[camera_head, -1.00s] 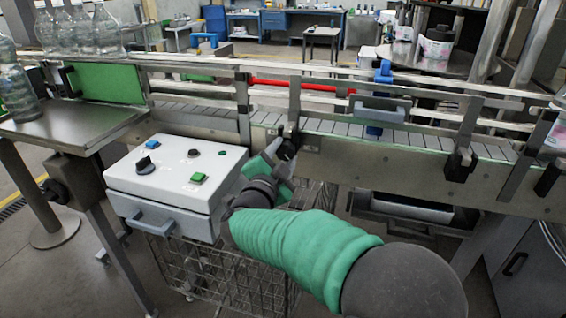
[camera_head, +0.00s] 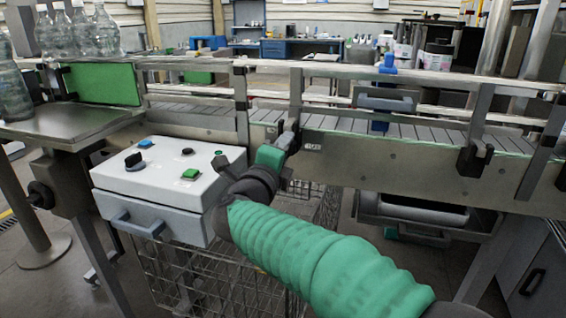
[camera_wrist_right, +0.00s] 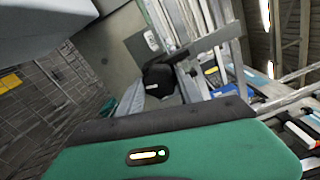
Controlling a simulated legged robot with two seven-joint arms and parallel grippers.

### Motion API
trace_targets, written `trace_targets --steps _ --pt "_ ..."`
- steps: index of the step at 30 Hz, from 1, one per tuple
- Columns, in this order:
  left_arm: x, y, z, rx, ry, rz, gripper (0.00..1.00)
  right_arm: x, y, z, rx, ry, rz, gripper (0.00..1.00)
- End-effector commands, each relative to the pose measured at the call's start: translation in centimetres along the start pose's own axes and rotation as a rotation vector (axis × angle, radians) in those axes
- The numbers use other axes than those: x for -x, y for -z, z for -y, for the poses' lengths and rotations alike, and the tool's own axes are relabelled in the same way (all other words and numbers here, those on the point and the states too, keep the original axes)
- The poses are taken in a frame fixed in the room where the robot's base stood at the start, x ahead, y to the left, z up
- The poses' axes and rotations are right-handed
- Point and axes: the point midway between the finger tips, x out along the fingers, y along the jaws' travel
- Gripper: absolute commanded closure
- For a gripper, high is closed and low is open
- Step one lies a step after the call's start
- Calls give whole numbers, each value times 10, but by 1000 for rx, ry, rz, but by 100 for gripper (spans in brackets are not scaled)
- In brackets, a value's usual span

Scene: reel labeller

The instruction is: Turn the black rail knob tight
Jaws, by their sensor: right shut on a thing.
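The black rail knob (camera_wrist_right: 160,80) sits on the guide rail bracket in the right wrist view, between the grey fingers of my right gripper (camera_wrist_right: 163,90). In the head view my right gripper (camera_head: 286,141) reaches the bracket at the front edge of the conveyor, just right of the control box. It is shut on the knob, and the fingers and hand mostly hide the knob there. How tight the knob is cannot be seen. My left gripper is not in view.
A white control box (camera_head: 165,185) with a black dial and coloured buttons stands close left of my right wrist. A wire basket (camera_head: 185,275) is below. The conveyor (camera_head: 400,165) runs across with steel rails. Glass bottles (camera_head: 88,35) stand at the far left.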

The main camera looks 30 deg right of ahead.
Motion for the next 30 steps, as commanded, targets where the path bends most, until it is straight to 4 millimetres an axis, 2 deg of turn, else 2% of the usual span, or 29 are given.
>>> trace_targets --steps 1,15,21,30 --pt "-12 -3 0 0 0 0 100 0 2 -14 -39 -13 -3 98" --pt "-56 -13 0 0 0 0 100 0 2 -13 -463 -12 -6 98" --pt "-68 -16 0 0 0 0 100 0 1 -12 -592 -12 -6 98" --pt "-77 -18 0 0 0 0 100 0 0 -10 -694 -13 -7 98"
